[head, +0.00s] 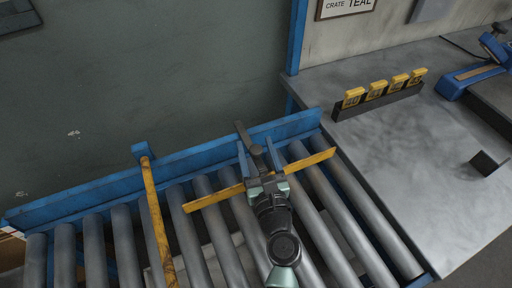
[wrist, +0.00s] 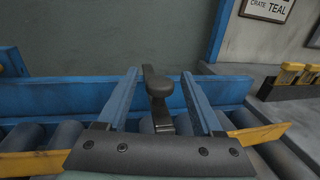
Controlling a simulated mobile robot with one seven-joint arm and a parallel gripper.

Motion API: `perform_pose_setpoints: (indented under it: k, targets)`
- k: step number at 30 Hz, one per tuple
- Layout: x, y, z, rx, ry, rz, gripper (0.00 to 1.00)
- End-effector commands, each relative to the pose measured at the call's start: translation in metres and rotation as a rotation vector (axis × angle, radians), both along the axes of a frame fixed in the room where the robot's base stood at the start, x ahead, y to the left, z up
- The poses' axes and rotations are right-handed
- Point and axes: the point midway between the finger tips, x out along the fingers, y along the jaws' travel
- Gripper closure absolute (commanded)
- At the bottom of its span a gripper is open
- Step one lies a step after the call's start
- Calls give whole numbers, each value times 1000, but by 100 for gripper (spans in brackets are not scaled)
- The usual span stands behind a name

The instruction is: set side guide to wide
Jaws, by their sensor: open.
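The side guide looks to be the yellow bar (head: 215,198) lying at a slant across the rollers; its ends show on both sides in the wrist view (wrist: 35,163). A dark handle with a rounded knob (wrist: 158,84) stands by the blue side rail and also shows in the head view (head: 243,133). My gripper (head: 256,147) is open above the bar. Its two blue fingers (wrist: 160,82) stand either side of the handle, with a visible gap on each side in the wrist view. My gripper hides the bar's middle. I see no wide marking.
Grey rollers (head: 205,220) run along the blue side rail (head: 90,192). Another yellow bar (head: 154,205) with a blue end stands to the left. A grey worktop (head: 400,150) at right carries a black rack with several yellow tags (head: 376,90) and a blue device (head: 460,83).

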Motion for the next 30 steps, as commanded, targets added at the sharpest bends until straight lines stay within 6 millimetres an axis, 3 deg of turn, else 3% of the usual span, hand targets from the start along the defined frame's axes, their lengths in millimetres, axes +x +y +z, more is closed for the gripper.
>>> perform_pose_setpoints:
  k: [7,18,30]
  targets:
    - [0,0,0,0,0,0,34]
    - [0,0,0,0,0,0,100]
    - [0,0,0,0,0,0,100]
